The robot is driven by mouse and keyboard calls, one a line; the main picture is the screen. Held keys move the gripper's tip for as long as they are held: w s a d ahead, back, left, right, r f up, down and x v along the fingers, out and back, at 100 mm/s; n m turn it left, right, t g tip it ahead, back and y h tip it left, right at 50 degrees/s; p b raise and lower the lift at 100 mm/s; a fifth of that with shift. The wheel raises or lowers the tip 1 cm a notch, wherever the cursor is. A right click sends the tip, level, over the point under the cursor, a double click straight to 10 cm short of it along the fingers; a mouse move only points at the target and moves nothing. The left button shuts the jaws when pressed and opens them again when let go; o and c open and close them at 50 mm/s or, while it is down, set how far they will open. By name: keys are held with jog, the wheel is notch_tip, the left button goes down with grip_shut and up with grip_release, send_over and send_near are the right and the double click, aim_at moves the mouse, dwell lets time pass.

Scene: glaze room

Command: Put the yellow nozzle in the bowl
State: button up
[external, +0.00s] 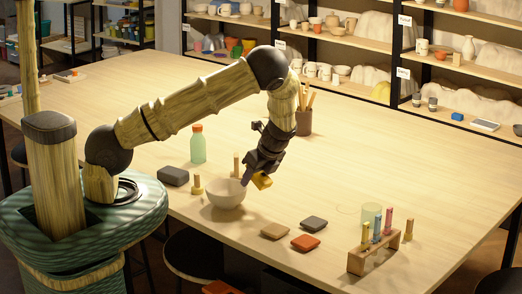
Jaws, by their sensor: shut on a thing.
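My gripper (256,178) is above the table, just to the right of the bowl's rim, and points down. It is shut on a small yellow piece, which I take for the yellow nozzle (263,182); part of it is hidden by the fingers. The pale grey bowl (225,197) stands upright near the table's front edge. The yellow piece shows to the right of the bowl's opening. I cannot tell its exact height or whether anything lies in the bowl.
A wooden peg (236,165) stands behind the bowl, another (197,184) to its left by a dark block (173,176). A green bottle (198,146) and brush pot (304,121) stand farther back. Flat blocks (305,242) and a wooden rack (372,254) are at right.

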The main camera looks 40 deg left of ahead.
aim_at(223, 186)
jog(key=shift+s+a+r+n+g+h+p, duration=0.4)
jog(key=shift+a+r+n+h, duration=0.2)
jog(key=shift+a+n, duration=0.15)
jog(key=s+a+r+n+h+p, duration=0.5)
jog(key=a+r+n, duration=0.1)
jog(key=r+n, duration=0.2)
jog(key=f, duration=0.4)
jog(key=shift+w+d+f, duration=0.2)
jog(key=shift+w+f, duration=0.1)
jog(key=shift+f, duration=0.15)
jog(key=shift+f+b, duration=2.65)
jog(key=shift+f, duration=1.4)
jog(key=o, duration=1.1)
jog(key=shift+c, duration=0.2)
